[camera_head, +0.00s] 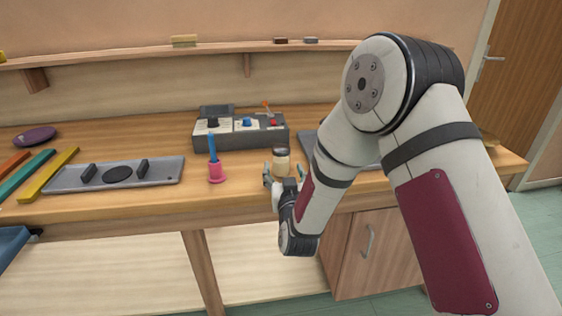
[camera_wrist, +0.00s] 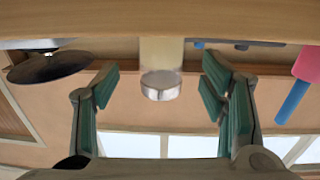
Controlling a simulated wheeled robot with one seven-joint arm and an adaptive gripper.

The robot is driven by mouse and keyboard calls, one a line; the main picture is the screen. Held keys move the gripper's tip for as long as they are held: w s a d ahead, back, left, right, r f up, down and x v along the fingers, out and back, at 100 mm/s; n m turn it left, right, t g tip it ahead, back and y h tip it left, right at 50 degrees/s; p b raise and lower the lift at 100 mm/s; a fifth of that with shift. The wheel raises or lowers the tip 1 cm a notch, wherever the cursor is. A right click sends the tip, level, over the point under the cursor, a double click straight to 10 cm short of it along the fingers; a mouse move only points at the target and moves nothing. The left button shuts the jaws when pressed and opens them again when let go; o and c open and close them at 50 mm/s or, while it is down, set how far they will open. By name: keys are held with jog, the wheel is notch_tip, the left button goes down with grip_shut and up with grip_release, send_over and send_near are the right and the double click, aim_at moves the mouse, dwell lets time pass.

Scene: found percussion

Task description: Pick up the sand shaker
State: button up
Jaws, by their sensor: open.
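The sand shaker (camera_head: 282,163) appears to be the small jar with pale contents and a grey lid, upright near the table's front edge. In the wrist view, which is upside down, the jar (camera_wrist: 160,52) hangs from the top with its metallic lid pointing down. My gripper (camera_head: 284,174) is open in front of the jar, with its green-padded fingers to either side. In the wrist view my gripper (camera_wrist: 160,88) shows empty, and the jar lies centred between the fingers but beyond their tips. No contact shows.
A grey control box (camera_head: 240,133) sits behind. A grey tray (camera_head: 70,180) and coloured bars (camera_head: 50,174) lie left. A dark conical disc (camera_wrist: 48,67) shows in the wrist view.

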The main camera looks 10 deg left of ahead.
aim_at(282, 165)
jog(key=x, duration=0.5)
jog(key=shift+w+a, duration=0.2)
jog(key=shift+w, duration=0.1)
jog(key=c, duration=1.4)
jog(key=shift+c, duration=0.2)
jog(key=shift+r, duration=0.1)
